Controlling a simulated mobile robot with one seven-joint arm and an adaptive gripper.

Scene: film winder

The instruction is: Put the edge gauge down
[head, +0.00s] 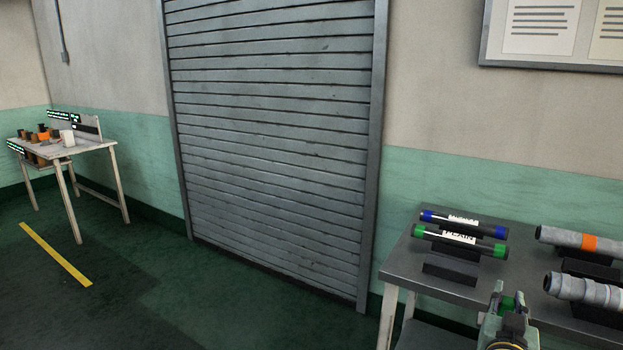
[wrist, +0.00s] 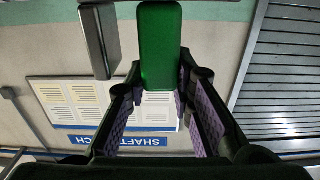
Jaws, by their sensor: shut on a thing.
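In the wrist view my gripper (wrist: 160,82) has its purple-padded fingers on both sides of a green block (wrist: 160,40), which I take to be the edge gauge. The fingers are shut on it near its lower end, and its upper part sticks out beyond the fingertips. In the head view my arm is at the bottom right, by the front of the grey table (head: 398,262). A small piece of green (head: 508,303) shows there behind my arm; I cannot tell whether it is the gauge.
On the grey table lie a blue-ended tube (head: 463,222), a green-ended tube (head: 460,239) and wrapped grey rolls (head: 585,291) on dark rests. An empty dark rest (head: 450,273) is at the front left. A white table (head: 95,145) with small items stands far left.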

